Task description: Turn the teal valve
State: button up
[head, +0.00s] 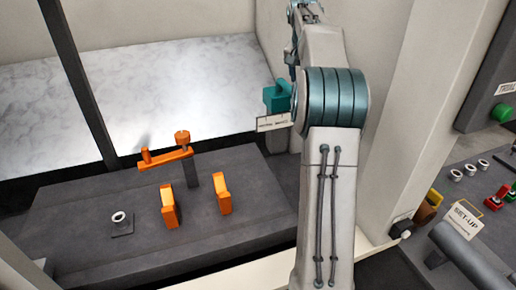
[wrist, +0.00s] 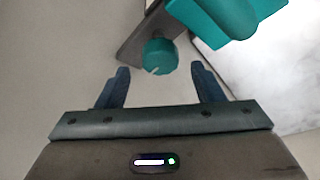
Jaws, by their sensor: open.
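In the wrist view, a round teal knob (wrist: 158,57) with a pale mark on its face sits on a grey bracket, just ahead of the gap between my fingers. A larger teal part (wrist: 232,15) is behind it at the upper right, cut by the frame edge. I cannot tell for sure which of the two is the valve. My gripper (wrist: 160,76) is open, with one dark finger on each side and nothing visible between them. In the head view, a teal fitting (head: 277,97) shows at the wall, partly hidden behind my arm. My fingers cannot be made out there.
A grey bench at the left holds an orange lever (head: 166,158), two orange blocks (head: 168,207) (head: 223,193) and a small metal ring (head: 121,219). A label plate (head: 273,123) hangs below the teal fitting. A pale pillar (head: 415,110) and a control panel stand at the right.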

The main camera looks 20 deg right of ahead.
jog(key=p+v, duration=0.1)
jog(key=v, duration=1.1)
jog(key=s+a+f+n+y+b, duration=0.1)
jog(key=s+a+f+n+b, duration=0.2)
jog(key=s+a+f, duration=0.4)
jog(key=s+a+f+n+y+b, duration=0.1)
jog(key=s+a+f+n+b, duration=0.2)
jog(key=s+a+f, duration=0.4)
jog(key=shift+s+a+f, duration=0.25)
jog(key=shift+a+f, duration=1.65)
jog(key=shift+a, duration=0.95)
jog(key=s+a+f+n, duration=0.1)
jog(key=s+a+f, duration=0.2)
jog(key=s+f, duration=0.3)
jog(key=s+a+f+n+y, duration=0.1)
jog(key=s+a+f+n, duration=0.1)
jog(key=s+f, duration=0.4)
jog(key=s+a, duration=0.1)
jog(key=s, duration=0.2)
jog(key=shift+s+a+n, duration=0.3)
jog(key=shift+a, duration=0.1)
jog(key=shift+s+f, duration=0.1)
jog(key=shift+f, duration=0.25)
jog(key=shift+c, duration=0.3)
